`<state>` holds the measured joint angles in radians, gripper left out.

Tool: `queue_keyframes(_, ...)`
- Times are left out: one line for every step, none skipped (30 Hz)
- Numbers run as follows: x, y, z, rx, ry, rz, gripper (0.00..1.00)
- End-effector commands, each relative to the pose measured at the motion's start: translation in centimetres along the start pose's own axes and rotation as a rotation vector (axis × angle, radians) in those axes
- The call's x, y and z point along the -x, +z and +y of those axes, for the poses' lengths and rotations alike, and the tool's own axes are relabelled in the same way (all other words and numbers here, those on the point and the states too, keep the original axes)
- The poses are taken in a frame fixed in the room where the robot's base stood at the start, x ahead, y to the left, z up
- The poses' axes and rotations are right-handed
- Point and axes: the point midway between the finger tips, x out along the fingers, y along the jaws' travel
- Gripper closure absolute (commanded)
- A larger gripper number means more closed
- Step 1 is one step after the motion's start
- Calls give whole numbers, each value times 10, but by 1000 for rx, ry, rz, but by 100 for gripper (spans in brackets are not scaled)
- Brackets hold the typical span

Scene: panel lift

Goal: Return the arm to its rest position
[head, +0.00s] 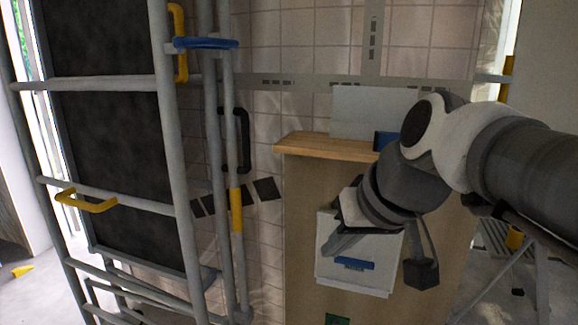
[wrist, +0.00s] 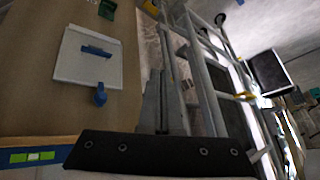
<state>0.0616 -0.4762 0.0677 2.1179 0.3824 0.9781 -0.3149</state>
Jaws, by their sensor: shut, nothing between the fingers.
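My arm (head: 510,155) reaches in from the right edge of the head view, bent at a pale joint with a dark cap. My gripper (head: 338,245) points down and to the left, in front of the wooden cabinet and its white front panel. It is shut and empty. In the wrist view, grey narrow shapes (wrist: 163,105) near the middle look like its fingers, above a dark bolted bar at the bottom. The gripper hides part of the white panel in the head view; whether it touches it is unclear.
The wooden cabinet (head: 300,225) has a white panel (head: 335,275) with a blue handle (head: 354,264). A grey tube frame (head: 178,150) with a dark panel (head: 105,130), yellow handles and a blue ring (head: 206,43) stands left. Tiled wall lies behind. Open floor shows at lower left.

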Motion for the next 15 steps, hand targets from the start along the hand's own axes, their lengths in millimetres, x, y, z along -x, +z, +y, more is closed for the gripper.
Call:
queue_keyframes(-1,24,9,-18,45,-15,100)
queue_keyframes(-2,38,16,-30,73,-25,100)
queue_keyframes(-4,55,24,-48,108,-36,100)
queue_keyframes(-4,67,30,-59,133,-42,100)
queue_keyframes(-6,79,36,-68,158,-48,100)
queue_keyframes(-8,94,43,-80,189,-56,100)
queue_keyframes(-9,106,48,-89,211,-62,100)
queue_keyframes(-10,117,54,-97,232,-66,100)
queue_keyframes(-12,131,60,-108,260,-69,100)
queue_keyframes(-13,141,65,-115,280,-72,100)
queue_keyframes(-8,142,67,-120,292,-73,100)
queue_keyframes(5,129,63,-119,288,-72,100)
queue_keyframes(10,126,62,-119,287,-73,100)
queue_keyframes(15,122,61,-119,287,-74,100)
queue_keyframes(21,118,59,-119,286,-74,100)
